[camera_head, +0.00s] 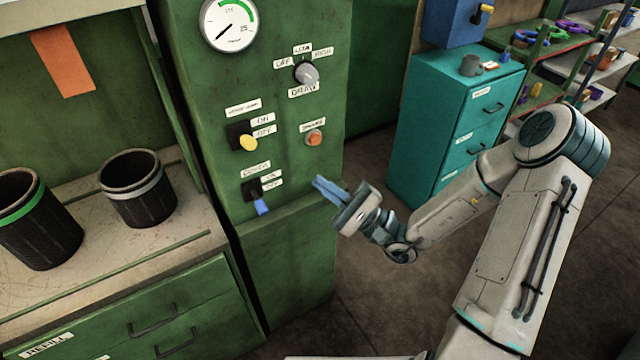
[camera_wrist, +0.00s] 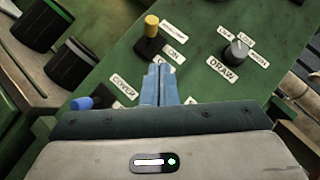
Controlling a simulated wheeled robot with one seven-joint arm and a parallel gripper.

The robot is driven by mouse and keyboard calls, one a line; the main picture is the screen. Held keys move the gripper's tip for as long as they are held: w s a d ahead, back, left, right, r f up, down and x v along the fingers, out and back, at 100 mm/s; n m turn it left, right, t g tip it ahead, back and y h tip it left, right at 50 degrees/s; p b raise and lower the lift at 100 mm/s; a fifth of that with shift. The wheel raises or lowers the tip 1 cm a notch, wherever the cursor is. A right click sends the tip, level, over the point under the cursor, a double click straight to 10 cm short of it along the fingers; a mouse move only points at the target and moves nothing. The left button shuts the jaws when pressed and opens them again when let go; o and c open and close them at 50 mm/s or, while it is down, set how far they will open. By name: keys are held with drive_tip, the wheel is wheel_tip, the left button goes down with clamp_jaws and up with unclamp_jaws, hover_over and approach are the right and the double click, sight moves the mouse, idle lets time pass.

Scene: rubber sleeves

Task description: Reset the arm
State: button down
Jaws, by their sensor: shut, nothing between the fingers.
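My arm reaches in from the right in the head view. My gripper (camera_head: 322,187) is shut and empty, with its blue fingers together, in front of the green control panel (camera_head: 230,95). It also shows in the wrist view (camera_wrist: 160,70), pointing at the panel. Its tips are just right of the blue-handled cover switch (camera_head: 261,205) and below the orange button (camera_head: 314,138). The yellow-handled switch (camera_head: 248,142) is above the blue one. The grey draw knob (camera_head: 308,74) is higher up. I cannot tell the gap between fingertips and panel.
Two dark bins (camera_head: 137,190), one with a green rim band (camera_head: 38,225), stand on the worn bench at left. A round gauge (camera_head: 228,24) sits atop the panel. A teal drawer cabinet (camera_head: 452,120) and shelves (camera_head: 560,55) stand behind my arm. Open floor (camera_head: 375,285) lies below.

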idle(0.3)
drive_tip(key=s+a+f+n+g+h, duration=0.2)
drive_tip(key=s+n+g+h, duration=0.85)
drive_tip(key=s+g, duration=0.4)
drive_tip(key=s+d+r+t+h, duration=0.1)
drive_tip(key=d+r+t+h, duration=0.3)
drive_tip(key=d, duration=0.4)
drive_tip(key=d+r+n+t+h, duration=0.1)
drive_tip(key=d+r+t+h, duration=0.3)
drive_tip(key=d+h, duration=0.3)
drive_tip(key=shift+s+d+t, duration=0.35)
drive_tip(key=shift+s+d, duration=0.05)
drive_tip(key=shift+d, duration=0.25)
drive_tip(key=shift+a+f+n+h, duration=0.1)
drive_tip(key=shift+n+h, duration=0.15)
drive_tip(key=shift+n, duration=0.1)
